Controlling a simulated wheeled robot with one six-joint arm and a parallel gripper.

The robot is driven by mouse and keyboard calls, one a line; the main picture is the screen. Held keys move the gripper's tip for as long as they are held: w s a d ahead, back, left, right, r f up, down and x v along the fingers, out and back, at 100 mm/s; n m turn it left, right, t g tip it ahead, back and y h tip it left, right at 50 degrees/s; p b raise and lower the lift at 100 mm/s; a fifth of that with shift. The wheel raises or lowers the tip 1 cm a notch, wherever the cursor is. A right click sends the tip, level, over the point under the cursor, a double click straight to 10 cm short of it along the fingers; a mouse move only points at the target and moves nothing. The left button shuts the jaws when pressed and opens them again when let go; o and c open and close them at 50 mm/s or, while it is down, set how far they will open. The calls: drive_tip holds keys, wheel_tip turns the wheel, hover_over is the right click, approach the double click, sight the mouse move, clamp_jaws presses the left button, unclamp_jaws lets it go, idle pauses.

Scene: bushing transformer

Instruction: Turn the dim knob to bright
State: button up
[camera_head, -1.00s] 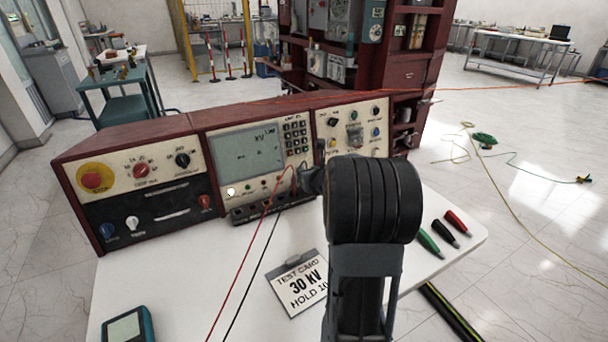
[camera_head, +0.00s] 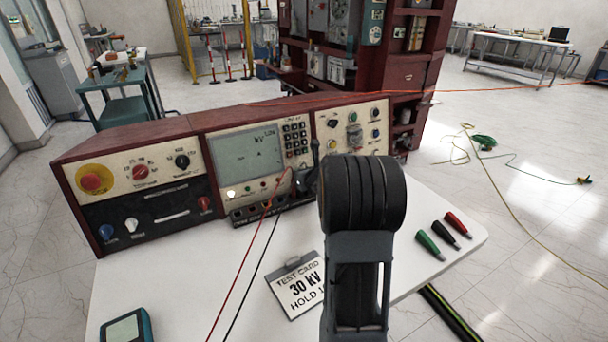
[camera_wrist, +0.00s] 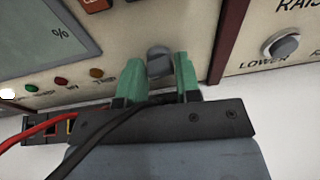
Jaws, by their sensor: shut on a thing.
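A grey knob (camera_wrist: 159,62) stands on the cream panel face below the keypad in the wrist view; any label beside it is hidden or unreadable. My gripper (camera_wrist: 160,72) has its two green fingers on either side of this knob and is shut on it. In the head view my gripper (camera_head: 304,180) is a dark shape against the lower right of the console's middle panel, and it hides the knob there. The display (camera_head: 245,155) is lit grey-green and shows "kV".
A red and a black lead (camera_wrist: 105,128) run close across my gripper in the wrist view. A LOWER knob (camera_wrist: 283,45) is on the right panel. The white table (camera_head: 225,295) holds a test card (camera_head: 300,287), a meter (camera_head: 128,327) and several coloured probes (camera_head: 443,233).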

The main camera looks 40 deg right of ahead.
drive_tip(key=shift+m+p, duration=0.3)
drive_tip(key=shift+m, duration=0.4)
drive_tip(key=shift+c, duration=0.2)
drive_tip(key=o, duration=0.6)
drive_tip(key=p+v, duration=0.1)
drive_tip(key=v, duration=1.3)
drive_tip(key=shift+w+d+r+p, duration=0.1)
drive_tip(key=shift+d+p, duration=0.05)
drive_tip(key=shift+p, duration=0.2)
